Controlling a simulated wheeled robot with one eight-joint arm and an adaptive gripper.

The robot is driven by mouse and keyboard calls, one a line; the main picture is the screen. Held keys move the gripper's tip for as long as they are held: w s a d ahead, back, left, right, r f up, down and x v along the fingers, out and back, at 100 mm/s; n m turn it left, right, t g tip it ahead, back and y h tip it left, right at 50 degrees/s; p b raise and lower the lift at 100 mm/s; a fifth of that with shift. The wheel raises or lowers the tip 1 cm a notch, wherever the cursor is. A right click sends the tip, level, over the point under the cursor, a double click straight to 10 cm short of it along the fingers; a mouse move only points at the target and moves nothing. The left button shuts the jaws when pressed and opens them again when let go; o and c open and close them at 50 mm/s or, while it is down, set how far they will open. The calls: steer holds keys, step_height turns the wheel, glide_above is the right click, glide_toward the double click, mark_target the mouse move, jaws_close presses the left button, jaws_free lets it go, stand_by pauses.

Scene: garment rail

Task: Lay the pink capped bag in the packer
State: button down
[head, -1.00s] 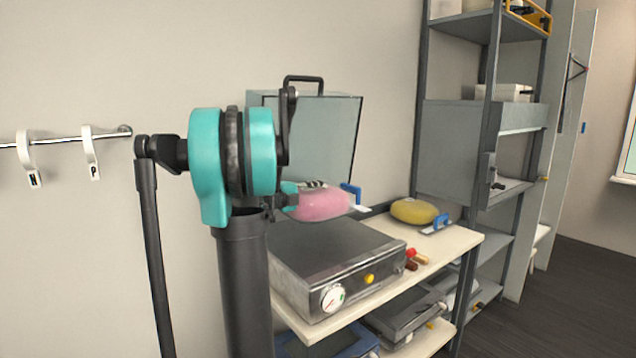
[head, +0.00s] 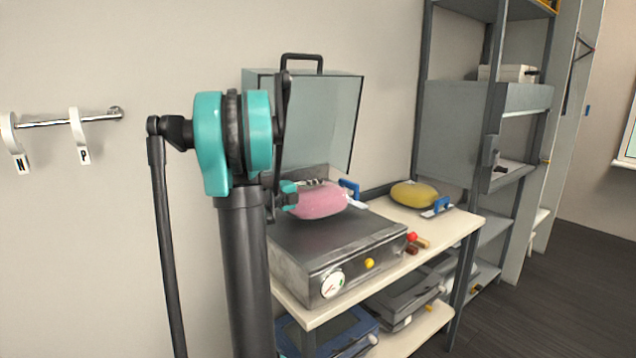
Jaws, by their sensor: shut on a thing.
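The pink bag (head: 318,201) has a blue cap (head: 349,189) at its right end. My gripper (head: 289,194) is shut on its left end, partly hidden behind my teal and black arm. The bag is held level over the packer (head: 345,243), a grey metal box with a dial and a yellow knob on its front. The packer's clear lid (head: 335,120) stands open at the back, with a black handle on top. I cannot tell whether the bag touches the packer's top.
A yellow bag (head: 414,194) with a blue cap lies on the cream bench (head: 462,222) right of the packer. A grey shelf unit (head: 468,120) stands at the right. A wall rail (head: 45,123) with lettered hooks is at the left.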

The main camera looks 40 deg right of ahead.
steer(key=shift+f, duration=0.35)
steer(key=shift+f, duration=0.5)
stand_by(0.4)
steer(key=c, duration=1.3)
jaws_free()
steer(key=shift+f, duration=0.1)
steer(key=a, duration=0.8)
steer(key=w+a, duration=0.1)
steer(key=a, duration=0.3)
steer(key=shift+w+r, duration=0.1)
steer(key=shift+r, duration=0.1)
